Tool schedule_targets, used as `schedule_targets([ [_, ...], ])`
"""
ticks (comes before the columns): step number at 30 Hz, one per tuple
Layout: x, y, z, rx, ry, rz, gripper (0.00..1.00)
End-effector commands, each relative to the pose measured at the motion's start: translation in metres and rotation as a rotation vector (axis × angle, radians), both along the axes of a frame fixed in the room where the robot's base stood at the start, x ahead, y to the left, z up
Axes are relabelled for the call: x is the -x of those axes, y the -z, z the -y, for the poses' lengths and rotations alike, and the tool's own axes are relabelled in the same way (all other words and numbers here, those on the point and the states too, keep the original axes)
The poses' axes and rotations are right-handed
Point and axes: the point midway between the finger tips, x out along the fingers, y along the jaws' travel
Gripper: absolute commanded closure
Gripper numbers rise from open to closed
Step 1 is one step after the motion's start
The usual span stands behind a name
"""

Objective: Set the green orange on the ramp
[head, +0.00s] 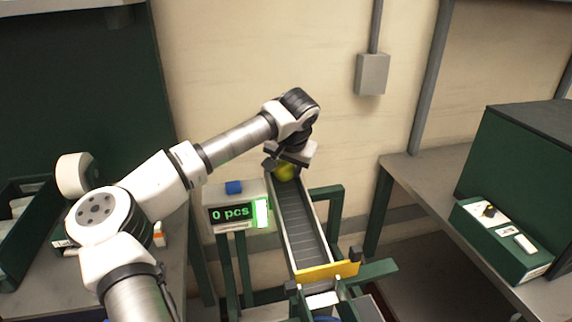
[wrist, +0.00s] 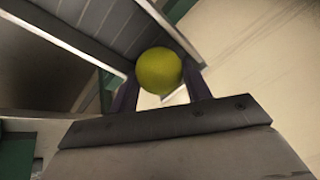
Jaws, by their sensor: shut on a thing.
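The green orange (head: 284,173), yellow-green in colour, is held in my gripper (head: 283,168) at the upper end of the ramp. The wrist view shows the green orange (wrist: 159,71) between the two fingers of my gripper (wrist: 160,85). The ramp (head: 301,232) is a grey ribbed chute that slopes down toward the front. In the wrist view the ramp (wrist: 95,40) lies just beyond the fruit. I cannot tell whether the fruit touches the ramp surface.
A counter display (head: 232,213) reading "0 pcs" stands left of the ramp. A yellow bar (head: 327,271) crosses the ramp's lower end. A table (head: 428,185) with a dark green cabinet (head: 520,165) is at the right. The wall is close behind the ramp.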

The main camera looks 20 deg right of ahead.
Motion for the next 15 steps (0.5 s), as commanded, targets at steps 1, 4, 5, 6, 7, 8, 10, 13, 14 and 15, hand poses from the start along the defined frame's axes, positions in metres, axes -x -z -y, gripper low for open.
schedule_targets([
  [1,0.0002,0.0016,0.0002,-0.001,0.001,-0.002,0.76],
  [4,0.0002,0.0019,0.0003,-0.001,0.001,-0.002,0.76],
  [5,0.0002,0.0019,0.0003,-0.001,0.001,-0.002,0.76],
  [6,0.0003,0.002,0.0003,0.0,0.001,-0.003,0.47],
  [7,0.0002,0.0021,0.0003,0.0,0.001,-0.003,0.43],
  [8,0.0003,0.0022,0.0004,0.0,0.001,-0.004,0.39],
  [10,0.0004,0.0025,0.0004,0.0,0.001,-0.004,0.3],
  [13,0.0006,0.0033,0.0008,-0.001,0.002,-0.005,0.27],
  [14,0.0007,0.0036,0.0008,-0.001,0.002,-0.005,0.27],
  [15,0.0008,0.004,0.001,-0.002,0.003,-0.006,0.27],
])
